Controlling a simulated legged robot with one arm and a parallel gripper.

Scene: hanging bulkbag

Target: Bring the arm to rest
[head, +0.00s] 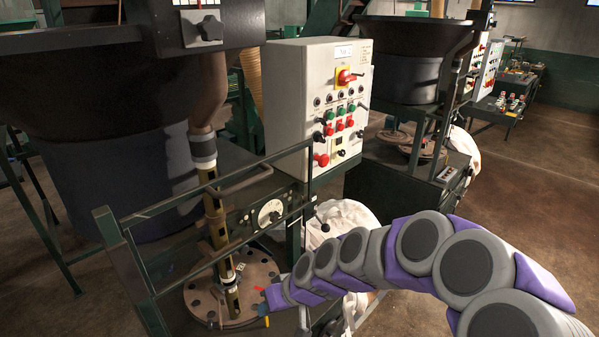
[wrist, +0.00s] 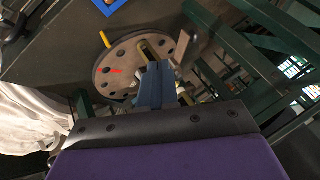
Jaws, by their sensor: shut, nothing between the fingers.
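My arm is purple and grey and reaches from the lower right of the head view toward the round plate. My gripper (head: 273,297) is at its far end, near the right edge of that plate. In the wrist view my gripper (wrist: 156,75) shows as blue-grey fingers, shut together with nothing between them. The round brown plate with holes (wrist: 115,85) is beyond the fingertips; whether they touch it I cannot tell. The plate also shows in the head view (head: 203,296), with an upright brass-coloured post (head: 215,225) standing on it.
A green metal frame with rails (head: 130,255) stands left of my gripper. A control cabinet (head: 290,90) with buttons is behind it. White bag cloth (head: 340,215) hangs beside the arm and shows at left in the wrist view (wrist: 30,125). Open floor (head: 530,190) lies at right.

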